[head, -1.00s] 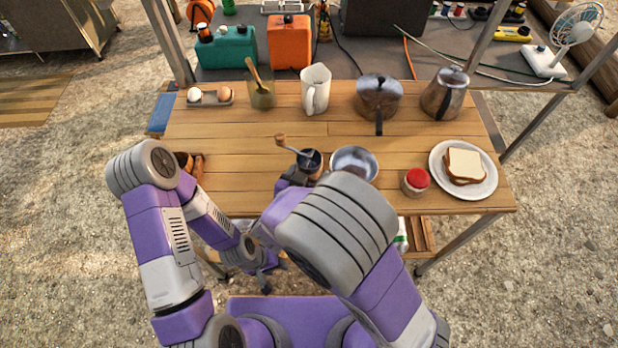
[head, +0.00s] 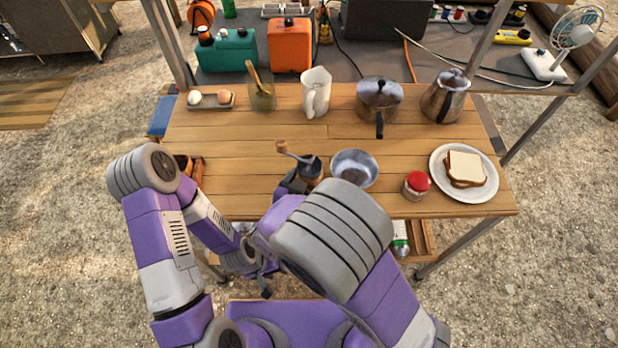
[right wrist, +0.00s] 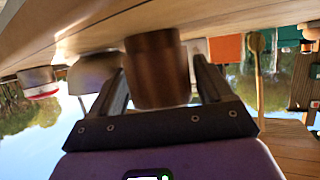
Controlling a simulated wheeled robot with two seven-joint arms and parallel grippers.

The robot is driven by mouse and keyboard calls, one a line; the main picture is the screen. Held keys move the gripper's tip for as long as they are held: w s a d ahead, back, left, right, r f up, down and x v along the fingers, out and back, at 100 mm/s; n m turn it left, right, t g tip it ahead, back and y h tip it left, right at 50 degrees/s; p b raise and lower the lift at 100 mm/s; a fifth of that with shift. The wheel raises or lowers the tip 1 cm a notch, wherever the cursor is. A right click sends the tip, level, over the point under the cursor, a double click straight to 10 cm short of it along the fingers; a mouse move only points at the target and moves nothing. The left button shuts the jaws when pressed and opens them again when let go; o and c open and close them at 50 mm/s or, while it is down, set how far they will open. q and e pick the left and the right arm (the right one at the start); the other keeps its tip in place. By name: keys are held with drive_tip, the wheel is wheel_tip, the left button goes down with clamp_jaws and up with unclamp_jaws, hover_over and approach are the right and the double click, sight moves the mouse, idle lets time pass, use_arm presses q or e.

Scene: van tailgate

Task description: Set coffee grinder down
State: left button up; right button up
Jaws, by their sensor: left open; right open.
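The coffee grinder (head: 311,168), a dark-topped cylinder with a crank and wooden knob, stands upright at the table's (head: 240,150) near side, just left of the metal bowl (head: 354,169). In the right wrist view its brown body (right wrist: 157,68) sits between the two fingers of my right gripper (right wrist: 160,84). Those fingers are open, with a gap visible at least on the right side. In the head view my right gripper (head: 293,183) is mostly hidden behind its arm. My left gripper (head: 265,283) is open and empty, low in front of the table.
A red-lidded jar (head: 416,185) and a plate (head: 480,190) with bread stand to the right. A white jug (head: 316,92), a pot (head: 379,98) and a kettle (head: 446,95) line the back, with an egg tray (head: 211,101) at back left. The table's middle is clear.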

use_arm(q)
wheel_tip(320, 180, up, 4)
drive_tip(key=p, duration=0.4)
drive_tip(key=shift+r, duration=0.2)
use_arm(e)
drive_tip(key=v, duration=1.1)
use_arm(q)
drive_tip(key=shift+s, duration=0.1)
use_arm(e)
drive_tip(key=shift+s, duration=0.15)
